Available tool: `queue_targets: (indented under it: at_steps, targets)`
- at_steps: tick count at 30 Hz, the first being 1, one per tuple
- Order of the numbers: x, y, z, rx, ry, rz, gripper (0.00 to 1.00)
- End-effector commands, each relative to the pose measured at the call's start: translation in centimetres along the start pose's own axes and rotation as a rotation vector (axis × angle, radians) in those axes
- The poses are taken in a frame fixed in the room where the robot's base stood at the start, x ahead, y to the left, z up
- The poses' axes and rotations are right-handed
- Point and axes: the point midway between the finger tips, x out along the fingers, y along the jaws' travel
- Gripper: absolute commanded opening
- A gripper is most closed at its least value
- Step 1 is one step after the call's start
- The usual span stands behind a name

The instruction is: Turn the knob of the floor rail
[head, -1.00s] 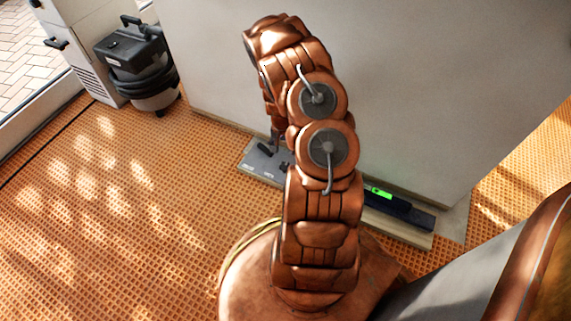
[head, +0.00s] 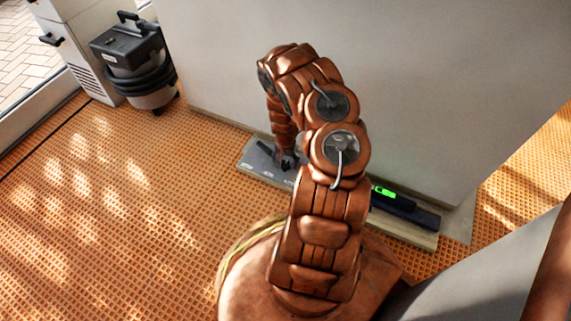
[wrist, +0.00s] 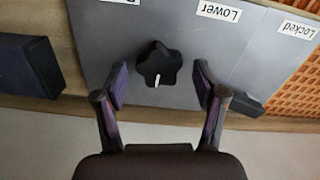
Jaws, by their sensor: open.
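The black star-shaped knob (wrist: 158,64) stands on the grey plate of the floor rail (wrist: 100,35) in the wrist view. A white mark on the knob points down in that picture. My gripper (wrist: 160,82) is open, with one finger on each side of the knob and a gap at both sides. In the head view my gripper (head: 286,160) hangs over the rail plate (head: 256,158) at the wall's foot, and the knob cannot be made out clearly beside it. Labels "Lower" (wrist: 219,11) and "Locked" (wrist: 297,29) lie on the plate, upside down in the wrist view.
A black level with a green display (head: 385,192) lies along the rail, right of my arm. The grey wall (head: 420,90) rises right behind the rail. A black vacuum (head: 130,60) stands at the back left. The orange textured floor (head: 90,220) is open at left.

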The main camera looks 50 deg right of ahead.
Motion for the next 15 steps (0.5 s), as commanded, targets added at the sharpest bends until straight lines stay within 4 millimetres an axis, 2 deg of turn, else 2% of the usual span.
queue_targets:
  at_steps: [9, 15]
  targets:
    - [0.16, 0.03, 0.01, 0.001, 0.000, 0.000, 0.69]
    - [0.16, 0.03, 0.02, 0.001, 0.000, 0.000, 0.49]
